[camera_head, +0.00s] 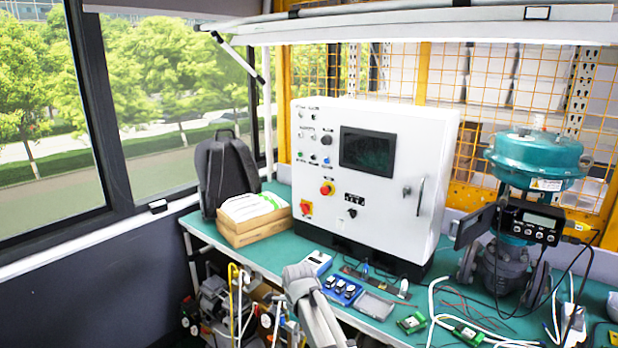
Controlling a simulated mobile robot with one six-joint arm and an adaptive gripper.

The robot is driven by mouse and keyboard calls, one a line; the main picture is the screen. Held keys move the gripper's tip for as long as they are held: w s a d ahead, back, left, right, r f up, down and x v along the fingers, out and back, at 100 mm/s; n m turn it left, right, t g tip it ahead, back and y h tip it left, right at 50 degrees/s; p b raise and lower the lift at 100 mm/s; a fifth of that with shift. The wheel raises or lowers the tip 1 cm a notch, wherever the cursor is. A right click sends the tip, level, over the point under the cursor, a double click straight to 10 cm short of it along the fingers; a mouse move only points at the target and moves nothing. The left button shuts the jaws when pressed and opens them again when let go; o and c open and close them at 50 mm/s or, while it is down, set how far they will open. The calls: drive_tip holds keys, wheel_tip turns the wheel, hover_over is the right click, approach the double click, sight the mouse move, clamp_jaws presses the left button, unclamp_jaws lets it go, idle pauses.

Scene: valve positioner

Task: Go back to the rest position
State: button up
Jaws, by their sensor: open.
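Part of my own grey arm (313,305) rises from the bottom edge, in front of the bench's front edge. No gripper fingers can be made out in this view. The valve positioner (528,222) has a dark body with a small display. It is mounted below a teal actuator (538,160) on a grey valve body (503,268) at the right of the bench. A black cover or flap (475,225) stands out at its left side.
A white control cabinet (372,170) stands mid-bench (450,262). Cables, green boards (412,322) and a blue tray (342,290) lie in front. A cardboard box (252,222) and backpack (226,172) are at the left. Equipment (215,300) fills the space below the bench.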

drive_tip(key=s+d+f+n+b, duration=0.5)
drive_tip(key=s+d+n, duration=0.2)
drive_tip(key=d+n, duration=0.35)
drive_tip(key=s+d+f+n+b, duration=0.55)
drive_tip(key=d+n, duration=0.35)
drive_tip(key=n, duration=0.2)
wheel_tip(320, 180, up, 16)
drive_tip(key=p, duration=1.6)
drive_tip(key=shift+s, duration=0.3)
drive_tip(key=shift+m, duration=0.25)
idle(0.9)
